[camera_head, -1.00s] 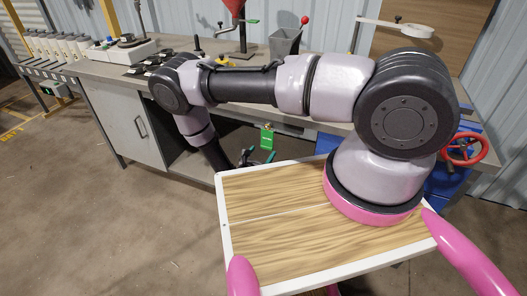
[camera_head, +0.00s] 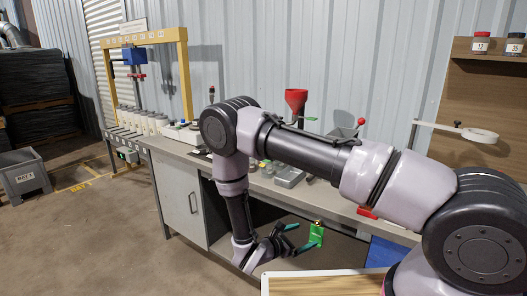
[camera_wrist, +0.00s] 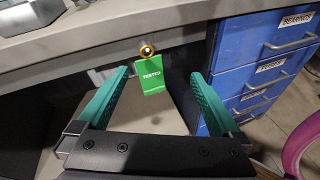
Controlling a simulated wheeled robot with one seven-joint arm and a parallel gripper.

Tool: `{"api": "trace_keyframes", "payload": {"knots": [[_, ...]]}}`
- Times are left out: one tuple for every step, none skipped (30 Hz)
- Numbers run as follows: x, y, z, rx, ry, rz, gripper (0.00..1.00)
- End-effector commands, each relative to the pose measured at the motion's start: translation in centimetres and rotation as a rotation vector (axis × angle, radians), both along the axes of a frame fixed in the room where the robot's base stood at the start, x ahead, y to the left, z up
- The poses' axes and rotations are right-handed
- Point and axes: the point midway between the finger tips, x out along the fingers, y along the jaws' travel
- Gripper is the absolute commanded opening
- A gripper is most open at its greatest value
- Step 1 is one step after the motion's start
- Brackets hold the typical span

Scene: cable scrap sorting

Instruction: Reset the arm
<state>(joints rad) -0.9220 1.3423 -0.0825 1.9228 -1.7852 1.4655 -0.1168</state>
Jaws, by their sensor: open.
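My gripper (camera_head: 302,238) is low in front of the workbench, below its top, with its teal fingers spread. In the wrist view my gripper (camera_wrist: 160,74) shows open, with nothing between the fingers. A green tag marked TESTED (camera_wrist: 153,81), with a round brass piece (camera_wrist: 147,48) at its top, is just beyond the gap between the fingertips. The tag touches neither finger there. In the head view the tag (camera_head: 317,235) is just right of the fingertips. What holds the tag up cannot be told. My arm reaches in from the right and bends down at the elbow.
The grey workbench (camera_head: 345,212) runs along the wall. Blue labelled drawers (camera_wrist: 262,52) are right of my gripper. A yellow frame (camera_head: 186,85) stands at the left.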

Motion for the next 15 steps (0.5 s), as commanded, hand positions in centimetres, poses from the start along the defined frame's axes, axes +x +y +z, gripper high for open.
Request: {"api": "trace_keyframes", "payload": {"knots": [[0.7,-0.4,2.6,0.052,-0.028,-0.078,1.0],[0.8,-0.7,3.9,0.08,-0.041,-0.122,1.0],[1.0,-1.1,5.5,0.119,-0.058,-0.183,1.0],[1.1,-1.5,6.8,0.148,-0.071,-0.229,1.0],[1.1,-1.8,8.0,0.178,-0.084,-0.272,1.0],[1.2,-2.3,9.6,0.218,-0.101,-0.33,1.0],[1.1,-2.7,10.9,0.249,-0.115,-0.373,1.0],[1.1,-3.1,12.0,0.281,-0.128,-0.417,1.0],[0.9,-3.6,13.6,0.322,-0.147,-0.474,1.0],[0.8,-4.0,14.8,0.354,-0.161,-0.516,1.0],[0.7,-4.4,15.9,0.388,-0.175,-0.558,1.0],[0.4,-4.9,17.3,0.43,-0.193,-0.613,1.0],[0.3,-5.3,18.4,0.464,-0.208,-0.653,1.0],[0.0,-5.6,19.5,0.499,-0.222,-0.693,1.0],[-0.3,-6.1,20.9,0.543,-0.241,-0.746,1.0]]}}
